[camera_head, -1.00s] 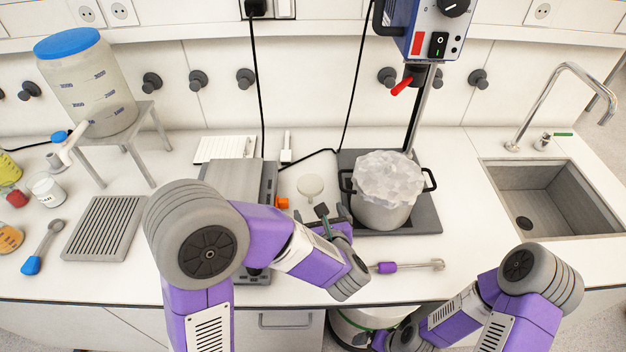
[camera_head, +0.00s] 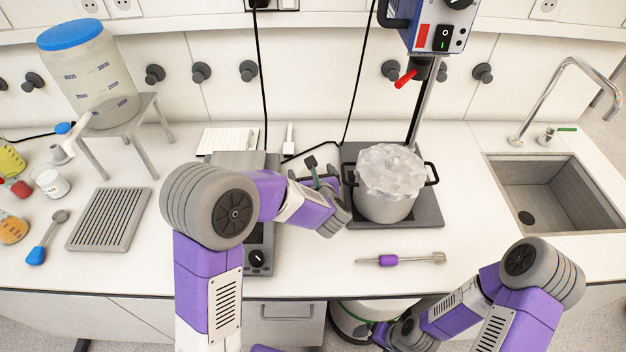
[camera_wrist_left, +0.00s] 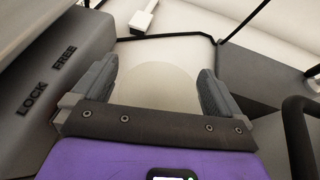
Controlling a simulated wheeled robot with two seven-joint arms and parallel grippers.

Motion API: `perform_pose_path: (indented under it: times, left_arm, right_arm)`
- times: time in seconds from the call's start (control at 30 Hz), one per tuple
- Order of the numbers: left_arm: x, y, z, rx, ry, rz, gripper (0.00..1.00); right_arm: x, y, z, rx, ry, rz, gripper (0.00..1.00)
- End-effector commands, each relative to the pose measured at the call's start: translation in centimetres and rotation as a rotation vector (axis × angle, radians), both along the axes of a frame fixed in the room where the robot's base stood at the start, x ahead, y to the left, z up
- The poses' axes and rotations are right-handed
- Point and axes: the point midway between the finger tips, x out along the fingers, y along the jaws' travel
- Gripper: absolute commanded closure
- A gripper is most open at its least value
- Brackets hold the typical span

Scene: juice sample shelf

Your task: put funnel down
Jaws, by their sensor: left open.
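A pale, off-white round piece, which I take to be the funnel, shows in the left wrist view (camera_wrist_left: 155,85) on the white counter, between my fingers. Its full shape is hidden by the gripper's mount. My left gripper (camera_head: 324,174) is open, with one dark finger on each side of the piece; I cannot tell whether either touches it. In the head view the gripper and wrist cover the piece. My right arm hangs low at the front right, and its fingers cannot be made out.
A grey device (camera_head: 262,235) marked LOCK and FREE stands close left of my left gripper. A pot of ice (camera_head: 383,208) on a dark plate stands close right. A purple-handled tool (camera_head: 388,260) lies in front. A sink (camera_head: 555,190) is far right.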

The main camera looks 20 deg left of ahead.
Motion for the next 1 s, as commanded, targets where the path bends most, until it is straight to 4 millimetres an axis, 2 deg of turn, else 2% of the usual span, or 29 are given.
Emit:
perform_pose_path:
  times: [0.13,0.17,0.5,0.83,1.0]
  left_arm:
    - [0.0,0.0,0.0,0.0,0.0,0.0,0.0]
    - [0.0,0.0,0.0,0.0,0.0,0.0,0.03]
    - [0.0,0.0,0.0,0.0,0.0,0.0,0.54]
    - [0.0,0.0,0.3,0.0,-0.001,0.0,0.54]
    - [0.0,0.0,2.8,-0.003,-0.005,0.0,0.54]
  right_arm:
    - [0.0,0.0,0.0,0.0,0.0,0.0,0.01]
    - [0.0,0.0,0.0,0.0,0.0,0.0,0.01]
    - [0.0,0.0,0.0,0.0,0.0,0.0,0.01]
    - [0.0,0.0,0.1,0.0,0.0,0.0,0.01]
    - [0.0,0.0,0.7,0.0,0.0,0.0,0.01]
